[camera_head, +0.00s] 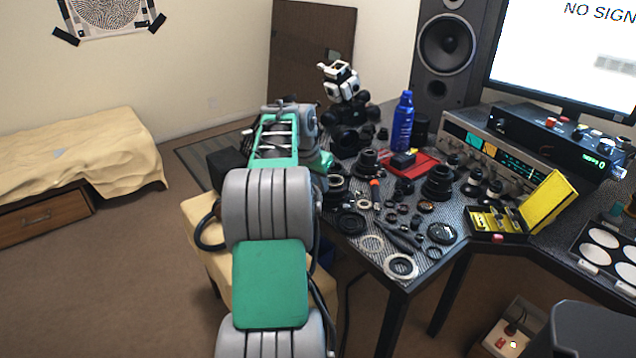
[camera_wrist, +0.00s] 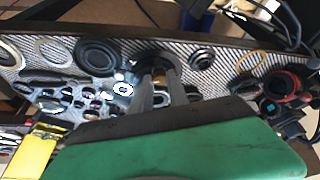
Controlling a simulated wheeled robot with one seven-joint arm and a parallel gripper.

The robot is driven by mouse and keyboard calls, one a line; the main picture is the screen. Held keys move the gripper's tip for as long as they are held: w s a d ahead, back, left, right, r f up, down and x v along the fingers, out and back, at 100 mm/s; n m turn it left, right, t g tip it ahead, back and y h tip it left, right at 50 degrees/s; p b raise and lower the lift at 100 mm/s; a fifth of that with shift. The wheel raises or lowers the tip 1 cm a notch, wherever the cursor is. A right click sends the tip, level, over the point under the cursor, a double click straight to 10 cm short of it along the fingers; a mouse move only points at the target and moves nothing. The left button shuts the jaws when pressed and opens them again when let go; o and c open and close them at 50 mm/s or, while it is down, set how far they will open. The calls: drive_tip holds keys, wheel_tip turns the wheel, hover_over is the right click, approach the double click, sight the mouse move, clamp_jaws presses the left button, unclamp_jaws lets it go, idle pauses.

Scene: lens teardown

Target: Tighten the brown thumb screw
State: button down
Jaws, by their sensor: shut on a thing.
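My gripper (camera_wrist: 160,76) shows in the wrist view, its two fingers reaching down to the worktop. It is shut on a small brownish piece (camera_wrist: 159,66), which looks like the brown thumb screw; the fingers cover most of it. The piece is at a round black lens part (camera_wrist: 146,57), whose outline is partly hidden by the fingers. I cannot tell how far the screw is seated. In the head view my own arm hides the gripper and the screw.
The patterned desk (camera_head: 420,262) is crowded with black lens parts and rings. A blue bottle (camera_head: 403,122), a red tray (camera_head: 424,163) and an open yellow case (camera_head: 548,203) stand around them. The yellow case also shows in the wrist view (camera_wrist: 33,155). Open floor lies left.

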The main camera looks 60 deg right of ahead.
drive_tip(key=m+p, duration=0.1)
drive_tip(key=r+m+p, duration=0.1)
drive_tip(key=p, duration=0.1)
drive_tip(key=shift+w+g, duration=0.25)
drive_tip(key=shift+g, duration=0.05)
drive_tip(key=shift+d+f+m+g+p, duration=0.1)
drive_tip(key=shift+f+m+g+p, duration=0.1)
drive_tip(key=shift+m+p, duration=0.3)
drive_tip(key=shift+f+m+g+p, duration=0.2)
drive_tip(key=shift+m+p, duration=0.1)
drive_tip(key=shift+m, duration=0.3)
drive_tip(key=c, duration=1.5)
unclamp_jaws()
drive_tip(key=shift+w, duration=0.1)
drive_tip(key=shift+o, duration=1.2)
drive_tip(key=shift+f+y, duration=0.1)
drive_tip(key=shift+y, duration=0.2)
drive_tip(key=p+v, duration=0.1)
drive_tip(key=v, duration=0.7)
